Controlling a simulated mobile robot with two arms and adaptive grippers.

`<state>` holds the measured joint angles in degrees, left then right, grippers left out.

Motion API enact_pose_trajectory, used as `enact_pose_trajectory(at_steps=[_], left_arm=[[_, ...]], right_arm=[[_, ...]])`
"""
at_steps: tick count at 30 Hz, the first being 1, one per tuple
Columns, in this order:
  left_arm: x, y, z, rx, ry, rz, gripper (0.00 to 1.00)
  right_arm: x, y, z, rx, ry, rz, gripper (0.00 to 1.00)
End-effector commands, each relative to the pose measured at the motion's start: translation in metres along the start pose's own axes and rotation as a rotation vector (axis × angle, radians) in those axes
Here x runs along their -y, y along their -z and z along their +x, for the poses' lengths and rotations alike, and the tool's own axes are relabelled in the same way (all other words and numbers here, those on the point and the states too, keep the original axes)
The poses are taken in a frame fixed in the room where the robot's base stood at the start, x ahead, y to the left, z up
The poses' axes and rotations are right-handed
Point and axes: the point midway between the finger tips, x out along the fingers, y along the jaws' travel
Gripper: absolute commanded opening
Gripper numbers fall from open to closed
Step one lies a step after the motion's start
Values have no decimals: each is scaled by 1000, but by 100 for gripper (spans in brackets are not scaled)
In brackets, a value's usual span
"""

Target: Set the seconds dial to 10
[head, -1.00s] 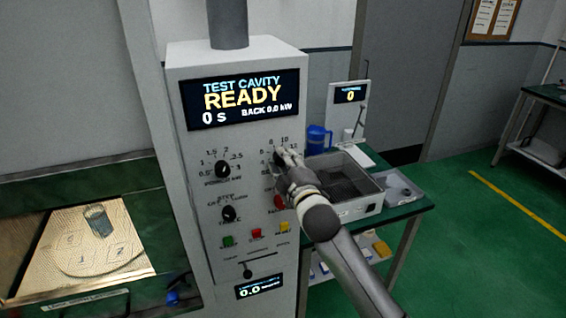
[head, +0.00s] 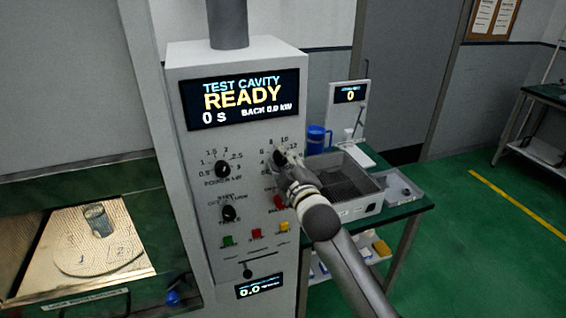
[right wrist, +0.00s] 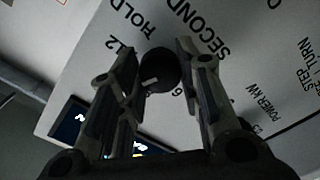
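The grey test unit (head: 180,95) shows READY and 0 s on its screen (head: 240,97). Its seconds dial (right wrist: 158,70) is a round black knob with a small white mark, seen in the right wrist view between my right gripper's fingers (right wrist: 157,62). One finger stands on each side, very near the knob; I cannot tell whether they touch or press it. The 12 and 6 labels show beside the knob; labels between them are hidden. In the head view my right gripper (head: 282,157) covers most of this dial. My left gripper is not in view.
The power dial (head: 223,169) and another knob (head: 228,213) lie left of my right gripper. Green, red and yellow buttons (head: 256,234) are below. A metal tray (head: 369,208) and blue jug (head: 318,140) stand on the bench at right. A lit cavity with a turntable (head: 75,262) is at left.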

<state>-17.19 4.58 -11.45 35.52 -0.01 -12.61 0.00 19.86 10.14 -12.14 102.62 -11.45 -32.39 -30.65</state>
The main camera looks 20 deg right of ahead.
Motion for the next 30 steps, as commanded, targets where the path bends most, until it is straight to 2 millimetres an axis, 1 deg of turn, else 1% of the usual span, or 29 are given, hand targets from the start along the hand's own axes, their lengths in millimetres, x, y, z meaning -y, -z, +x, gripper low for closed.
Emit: enact_pose_trajectory(at_steps=[1,4,5,13,17,20,23,30], left_arm=[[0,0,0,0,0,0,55],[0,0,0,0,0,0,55],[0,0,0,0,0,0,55],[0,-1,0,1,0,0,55],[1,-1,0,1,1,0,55],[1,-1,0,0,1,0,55],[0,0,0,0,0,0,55],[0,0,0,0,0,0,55]], right_arm=[[2,-1,0,3,3,-1,40],[1,-1,0,2,2,-1,53],[1,-1,0,2,2,-1,55],[0,0,0,1,1,-1,55],[1,-1,-4,1,1,-1,55],[1,-1,-14,0,1,-2,55],[1,-1,-28,0,1,-2,55],[1,-1,-72,2,2,-2,55]])
